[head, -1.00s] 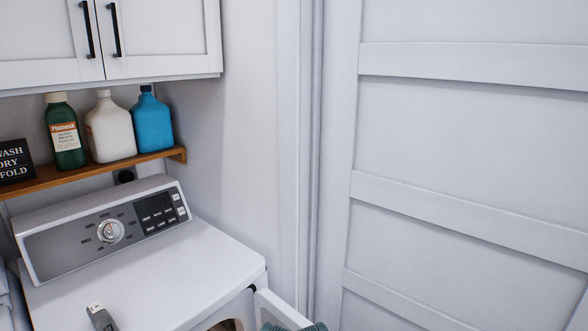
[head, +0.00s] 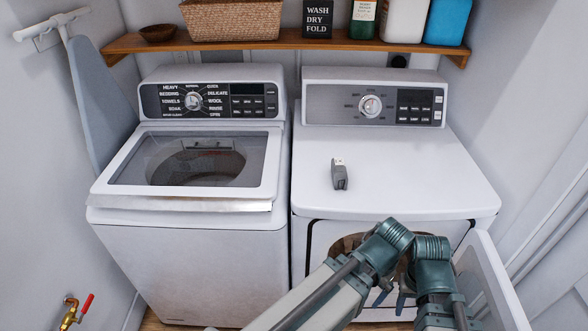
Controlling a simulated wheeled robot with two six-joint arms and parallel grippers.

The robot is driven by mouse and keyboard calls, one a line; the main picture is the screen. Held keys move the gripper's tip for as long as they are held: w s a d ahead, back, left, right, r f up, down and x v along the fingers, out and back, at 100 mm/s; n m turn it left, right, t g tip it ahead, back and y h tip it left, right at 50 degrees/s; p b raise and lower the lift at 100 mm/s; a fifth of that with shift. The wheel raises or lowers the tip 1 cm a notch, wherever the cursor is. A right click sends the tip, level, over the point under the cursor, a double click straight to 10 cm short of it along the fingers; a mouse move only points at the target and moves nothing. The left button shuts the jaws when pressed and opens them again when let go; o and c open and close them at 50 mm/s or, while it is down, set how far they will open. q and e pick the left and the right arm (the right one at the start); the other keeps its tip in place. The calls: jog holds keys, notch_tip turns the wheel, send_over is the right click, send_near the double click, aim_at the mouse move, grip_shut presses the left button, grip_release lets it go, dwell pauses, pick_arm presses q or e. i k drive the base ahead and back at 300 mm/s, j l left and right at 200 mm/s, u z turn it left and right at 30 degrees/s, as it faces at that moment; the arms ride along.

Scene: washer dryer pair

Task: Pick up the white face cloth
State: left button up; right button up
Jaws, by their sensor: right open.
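I see no white face cloth in the head view. The dryer (head: 400,175) on the right has its front door (head: 490,285) swung open to the right. Its front opening (head: 345,244) shows only in part, because my arm covers much of it. My right gripper (head: 390,299) is low in front of the opening, partly hidden by my own arm links. Its fingers look apart, and I see nothing between them. My left gripper is not in view.
A top-loading washer (head: 190,260) with a closed glass lid stands to the left. A small grey device (head: 339,174) lies on the dryer top. A wooden shelf (head: 290,41) above holds a basket (head: 232,20), a sign and bottles. An ironing board (head: 100,100) leans at the left wall.

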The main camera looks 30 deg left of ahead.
aim_at(338, 168)
jog(key=u, duration=0.7)
jog(key=k+l+z, duration=0.15)
jog(key=l, duration=0.2)
jog(key=k+l+z, duration=0.15)
jog(key=l, duration=0.25)
